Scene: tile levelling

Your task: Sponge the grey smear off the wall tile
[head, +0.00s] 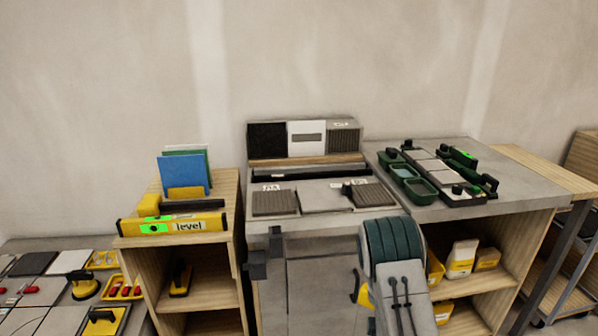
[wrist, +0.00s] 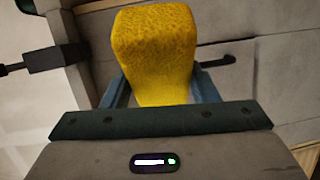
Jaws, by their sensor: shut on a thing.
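A yellow sponge (wrist: 155,50) is held between the two blue-grey fingers of my gripper (wrist: 160,88) in the wrist view. The gripper is shut on it, and the sponge sticks out past the fingertips. The white wall tile (head: 307,150) stands upright at the back of the middle bench in the head view. A grey smear (head: 307,137) runs across its middle as a short horizontal bar. The sponge is apart from the tile. In the head view my arm stands before the bench front, and the gripper itself is not clearly seen.
A yellow level (head: 172,225) lies on the left shelf unit. A green tray set (head: 440,172) sits on the right benchtop. A dark block (head: 257,268) juts from the bench front.

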